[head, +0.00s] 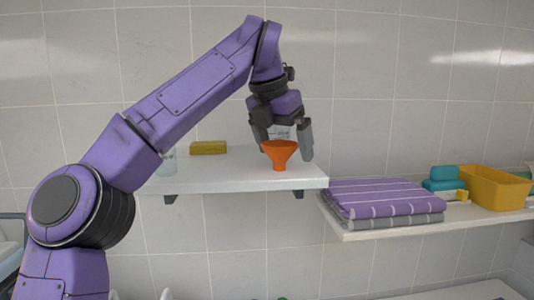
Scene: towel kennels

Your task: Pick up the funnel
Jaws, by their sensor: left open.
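The orange funnel (279,153) stands wide end up near the front right end of the white upper shelf (227,178). My left gripper (284,147) comes down from above with its dark fingers apart. One finger shows at the funnel's upper left and the other to its right, with a gap between the right finger and the funnel. I cannot tell whether the left finger touches the rim. My right gripper is out of view.
A yellow block (208,147) and a clear glass (167,164) are on the upper shelf. The lower right shelf (390,231) holds folded purple striped towels (375,197), a grey one beneath, teal items (446,178) and a yellow bin (494,190). A tiled wall stands behind.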

